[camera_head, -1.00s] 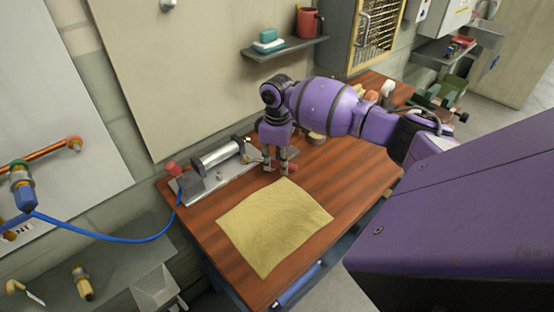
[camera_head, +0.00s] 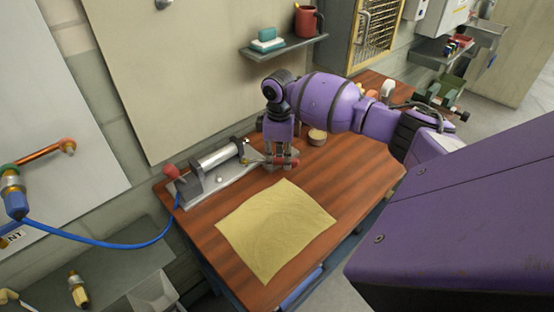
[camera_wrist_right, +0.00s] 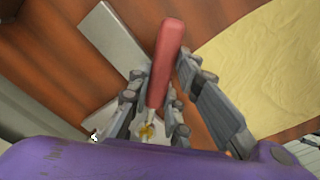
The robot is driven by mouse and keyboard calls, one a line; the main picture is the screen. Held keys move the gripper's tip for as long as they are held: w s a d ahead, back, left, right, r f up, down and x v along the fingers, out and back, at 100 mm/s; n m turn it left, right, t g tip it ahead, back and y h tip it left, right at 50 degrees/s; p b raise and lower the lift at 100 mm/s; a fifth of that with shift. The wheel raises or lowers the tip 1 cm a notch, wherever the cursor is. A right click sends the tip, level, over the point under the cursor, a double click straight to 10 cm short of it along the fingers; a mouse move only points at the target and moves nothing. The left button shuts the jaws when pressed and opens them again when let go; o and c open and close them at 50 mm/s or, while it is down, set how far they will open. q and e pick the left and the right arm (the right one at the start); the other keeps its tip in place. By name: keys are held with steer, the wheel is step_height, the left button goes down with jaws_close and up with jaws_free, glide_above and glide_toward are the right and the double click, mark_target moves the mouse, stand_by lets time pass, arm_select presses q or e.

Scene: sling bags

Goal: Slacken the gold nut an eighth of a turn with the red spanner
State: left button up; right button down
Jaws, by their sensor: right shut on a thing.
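The red spanner shows in the right wrist view as a long red handle (camera_wrist_right: 167,58) between my right gripper's fingers (camera_wrist_right: 158,92). In the head view my right gripper (camera_head: 282,160) is low over the bench, shut on the spanner (camera_head: 284,161), beside the right end of the metal cylinder fixture. A small gold part (camera_wrist_right: 147,132), likely the gold nut, shows at the lower end of the spanner in the wrist view. The fingers partly hide it, and I cannot tell how the spanner's jaw sits on it. My left gripper is not in view.
The cylinder (camera_head: 216,155) stands on a grey plate (camera_head: 203,190) at the bench's back edge. A yellow cloth (camera_head: 274,232) lies in front. A round tin (camera_head: 317,137) stands behind the gripper. A blue hose (camera_head: 110,243) hangs at left. Bare wood (camera_head: 352,160) is free at right.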

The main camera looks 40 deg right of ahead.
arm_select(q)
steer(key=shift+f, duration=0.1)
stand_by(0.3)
